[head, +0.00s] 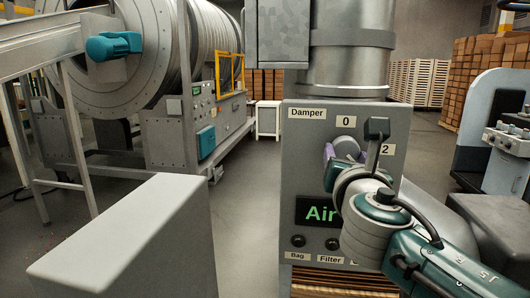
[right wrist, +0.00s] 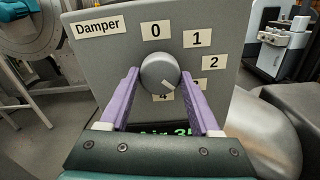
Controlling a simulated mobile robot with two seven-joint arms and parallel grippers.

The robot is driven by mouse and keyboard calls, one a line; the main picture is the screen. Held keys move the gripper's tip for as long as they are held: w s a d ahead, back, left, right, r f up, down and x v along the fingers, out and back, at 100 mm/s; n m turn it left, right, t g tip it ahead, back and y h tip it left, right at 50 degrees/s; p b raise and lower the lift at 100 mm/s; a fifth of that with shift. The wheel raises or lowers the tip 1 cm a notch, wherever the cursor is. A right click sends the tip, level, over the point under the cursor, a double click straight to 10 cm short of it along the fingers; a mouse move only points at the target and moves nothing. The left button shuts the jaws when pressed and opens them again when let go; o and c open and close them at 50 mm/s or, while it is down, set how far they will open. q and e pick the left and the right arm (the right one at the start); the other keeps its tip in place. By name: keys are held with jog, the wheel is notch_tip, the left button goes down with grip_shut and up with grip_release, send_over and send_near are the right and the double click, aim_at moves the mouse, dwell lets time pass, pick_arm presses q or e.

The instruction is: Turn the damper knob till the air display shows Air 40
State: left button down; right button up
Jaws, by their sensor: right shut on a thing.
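The grey damper knob (right wrist: 158,70) sits on the front of a grey control box (head: 300,170). It also shows in the head view (head: 346,146), partly covered by my wrist. My right gripper (right wrist: 159,76) is shut on the knob, one purple finger on each side. The knob's light pointer mark faces down and right, between the 3 and 4 labels, which the gripper partly hides. The air display (head: 316,212) shows green "Air" in the head view, its number hidden by my arm. In the right wrist view the display (right wrist: 165,131) reads "Air 3" and an unclear digit. My left gripper is out of view.
A large drum machine (head: 130,60) with a teal motor stands at the left. Two small black buttons (head: 298,241) are below the display. A grey block-shaped surface (head: 120,235) fills the lower left. Stacked cartons (head: 485,75) and another machine (head: 505,130) stand at the right.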

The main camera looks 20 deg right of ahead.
jog(key=c, duration=0.5)
jog(key=shift+o, duration=0.2)
jog(key=shift+m, duration=0.3)
jog(key=m+b, duration=0.3)
jog(key=m, duration=0.1)
jog(key=shift+f, duration=0.1)
jog(key=shift+m+b, duration=0.9)
jog(key=shift+m, duration=1.2)
jog(key=o, duration=1.4)
